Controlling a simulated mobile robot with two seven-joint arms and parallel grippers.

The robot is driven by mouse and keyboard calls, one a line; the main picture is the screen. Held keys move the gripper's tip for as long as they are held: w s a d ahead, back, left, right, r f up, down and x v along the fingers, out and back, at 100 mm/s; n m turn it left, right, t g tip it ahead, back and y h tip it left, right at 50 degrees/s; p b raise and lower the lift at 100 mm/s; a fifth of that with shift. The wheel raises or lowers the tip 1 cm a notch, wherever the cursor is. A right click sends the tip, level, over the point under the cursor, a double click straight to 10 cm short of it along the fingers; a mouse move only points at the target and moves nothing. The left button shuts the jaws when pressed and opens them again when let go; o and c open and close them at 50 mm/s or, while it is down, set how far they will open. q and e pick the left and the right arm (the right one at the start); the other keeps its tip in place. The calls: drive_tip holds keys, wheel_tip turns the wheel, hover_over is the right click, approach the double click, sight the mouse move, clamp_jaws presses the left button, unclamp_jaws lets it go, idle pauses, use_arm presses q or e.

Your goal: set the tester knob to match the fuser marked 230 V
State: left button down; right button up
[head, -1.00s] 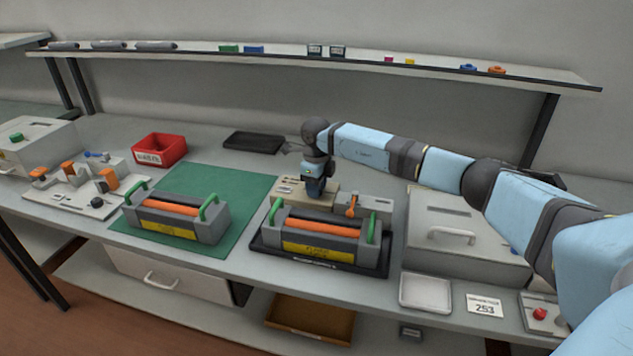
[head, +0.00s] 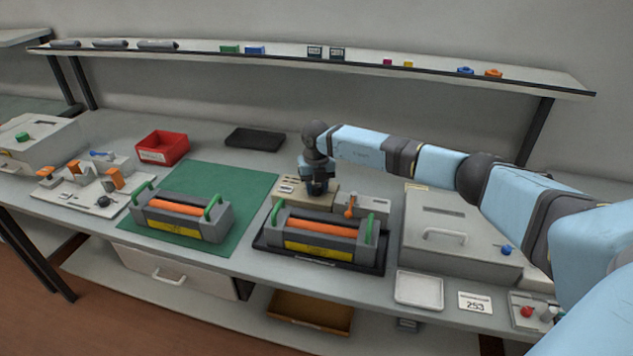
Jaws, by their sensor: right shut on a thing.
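The tester (head: 288,189) is a beige box with small windows on its top, behind the right-hand fuser. My right gripper (head: 318,190) points down over the right part of the tester and is shut on its knob, which the gripper hides. One fuser (head: 180,214), grey with an orange roller, green handles and a yellow label, lies on the green mat (head: 243,185). A second, similar fuser (head: 319,234) sits on a black tray (head: 262,246) in front of the tester. The print on both yellow labels is too small to read. My left gripper is not in view.
A grey box with an orange lever (head: 350,208) stands right of the tester. A large grey lidded unit (head: 440,219), a white tray (head: 419,290) and a card reading 253 (head: 475,302) are further right. A red bin (head: 162,147) and black pad (head: 255,138) lie behind.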

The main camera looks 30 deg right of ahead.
drive_tip(key=m+p, duration=0.1)
drive_tip(key=m, duration=0.1)
drive_tip(key=shift+r+m, duration=0.2)
drive_tip(key=shift+m, duration=0.2)
drive_tip(key=m+p, duration=0.1)
drive_tip(key=m, duration=0.1)
drive_tip(key=shift+m+p, duration=0.3)
drive_tip(key=shift+p, duration=0.05)
drive_tip(key=shift+m, duration=0.4)
drive_tip(key=shift+f, duration=0.1)
drive_tip(key=shift+m+p, duration=0.3)
drive_tip(key=o, duration=0.9)
